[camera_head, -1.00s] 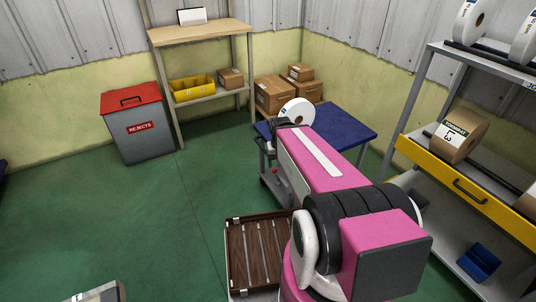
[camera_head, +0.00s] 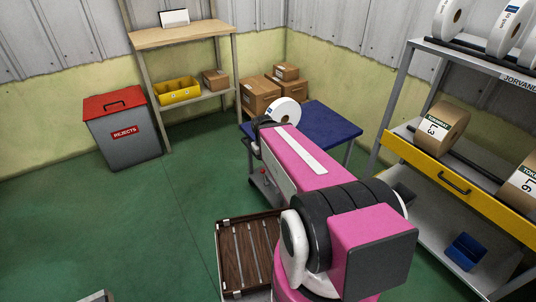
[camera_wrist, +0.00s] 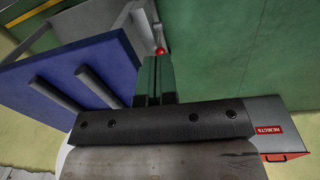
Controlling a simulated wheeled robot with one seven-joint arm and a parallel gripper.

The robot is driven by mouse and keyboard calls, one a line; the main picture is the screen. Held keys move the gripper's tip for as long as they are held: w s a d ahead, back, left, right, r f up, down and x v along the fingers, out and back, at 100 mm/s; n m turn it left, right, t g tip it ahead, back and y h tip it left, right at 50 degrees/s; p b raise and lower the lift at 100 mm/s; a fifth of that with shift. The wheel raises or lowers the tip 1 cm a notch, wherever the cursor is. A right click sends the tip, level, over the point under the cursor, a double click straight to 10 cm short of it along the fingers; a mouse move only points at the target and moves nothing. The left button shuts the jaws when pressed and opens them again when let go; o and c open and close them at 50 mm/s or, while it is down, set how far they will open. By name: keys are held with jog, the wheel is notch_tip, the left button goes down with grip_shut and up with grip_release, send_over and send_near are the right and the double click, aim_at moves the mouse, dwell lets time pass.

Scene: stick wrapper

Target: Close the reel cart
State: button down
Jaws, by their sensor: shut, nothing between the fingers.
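The reel cart (camera_head: 325,122) stands behind my arm in the head view, with a blue top and a grey lower frame. A white reel (camera_head: 284,111) shows at its left end. My arm covers much of its near side. In the wrist view, a blue panel (camera_wrist: 75,60) with two dark grey pegs lies to the left. A small red knob (camera_wrist: 160,50) on a grey metal part shows by the fingertips; contact cannot be told. My gripper (camera_wrist: 155,68) is shut and empty. The head view does not clearly show its fingers.
A slatted wooden pallet (camera_head: 248,252) lies low beside my arm. A rack with a yellow drawer front (camera_head: 452,184) and reels stands right. A grey rejects bin (camera_head: 123,131) with red lid, a wooden shelf (camera_head: 186,34) and cardboard boxes (camera_head: 260,96) stand behind.

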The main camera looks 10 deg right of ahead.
aim_at(334, 121)
jog(key=w+a+r+n+t+h, duration=0.1)
jog(key=w+a+r+n+h, duration=0.15)
jog(key=w+n, duration=0.6)
jog(key=w+a+r+n+t+h, duration=0.15)
jog(key=w+n+h, duration=0.3)
jog(key=n, duration=0.65)
jog(key=shift+m+y, duration=0.25)
jog(key=shift+y, duration=0.05)
jog(key=x, duration=1)
jog(key=shift+w+d, duration=0.25)
jog(key=shift+d, duration=0.25)
jog(key=shift+w+d+f, duration=0.1)
jog(key=shift+w+d, duration=0.05)
jog(key=shift+d, duration=0.4)
jog(key=shift+w+d, duration=0.15)
jog(key=shift+d, duration=0.35)
jog(key=shift+w+d, duration=0.1)
jog(key=shift+d, duration=0.2)
jog(key=shift+w+d+f, duration=0.1)
jog(key=shift+d, duration=0.25)
jog(key=w+d, duration=0.4)
jog(key=d, duration=0.8)
jog(key=w+d, duration=0.4)
jog(key=d, duration=0.9)
jog(key=w+d, duration=0.4)
jog(key=d, duration=0.8)
jog(key=shift+w+d, duration=0.1)
jog(key=shift+d, duration=0.05)
